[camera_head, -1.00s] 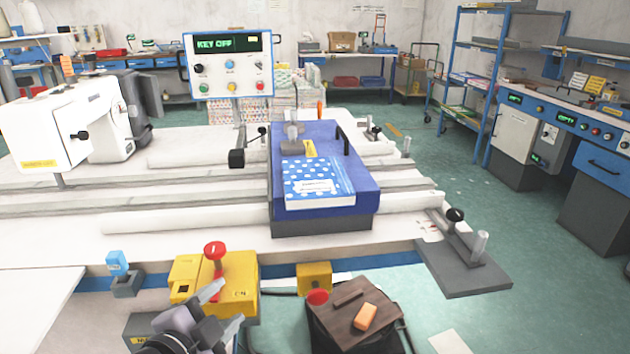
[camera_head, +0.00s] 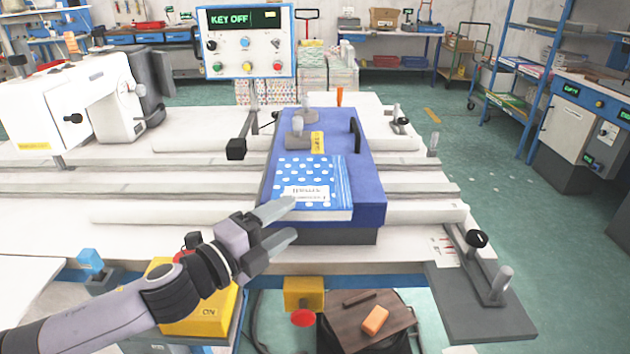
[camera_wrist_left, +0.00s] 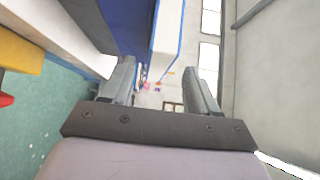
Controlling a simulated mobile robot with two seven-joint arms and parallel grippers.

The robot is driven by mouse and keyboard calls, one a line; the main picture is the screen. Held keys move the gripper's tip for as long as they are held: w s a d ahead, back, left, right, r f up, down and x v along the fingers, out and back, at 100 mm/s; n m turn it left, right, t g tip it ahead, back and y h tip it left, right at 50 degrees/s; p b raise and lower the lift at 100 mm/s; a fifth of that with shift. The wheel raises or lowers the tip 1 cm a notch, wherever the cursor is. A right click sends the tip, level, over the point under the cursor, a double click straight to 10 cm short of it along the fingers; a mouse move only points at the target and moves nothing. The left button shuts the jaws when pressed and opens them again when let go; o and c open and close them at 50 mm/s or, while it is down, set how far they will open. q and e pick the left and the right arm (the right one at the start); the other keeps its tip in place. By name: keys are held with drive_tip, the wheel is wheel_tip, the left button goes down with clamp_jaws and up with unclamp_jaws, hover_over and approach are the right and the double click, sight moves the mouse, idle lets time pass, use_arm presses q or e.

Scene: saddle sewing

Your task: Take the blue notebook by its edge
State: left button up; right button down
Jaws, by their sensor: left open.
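The blue notebook (camera_head: 315,177) has white dots and a white label. It lies flat on the blue top of the block (camera_head: 369,190) on the machine table, its near page edge facing me. My left gripper (camera_head: 292,222) is open, its fingertips at the notebook's near left corner. One finger overlaps that corner in the head view and the other is lower, in front of the block. In the left wrist view, the notebook's white page edge with blue borders (camera_wrist_left: 168,38) shows beyond and between the open fingers (camera_wrist_left: 164,75). Contact cannot be told. My right gripper is out of view.
A grey clamp (camera_head: 297,137) and a black handle (camera_head: 355,135) stand on the block behind the notebook. The white sewing machine (camera_head: 75,100) is at the left. A yellow box (camera_head: 200,310) is below my left arm. A wooden-topped stool (camera_head: 352,325) stands in front.

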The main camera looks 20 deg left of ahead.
sight(294, 215)
use_arm(q)
drive_tip(key=shift+p+x, duration=0.55)
drive_tip(key=shift+x, duration=2.45)
drive_tip(key=shift+f, duration=0.1)
clamp_jaws()
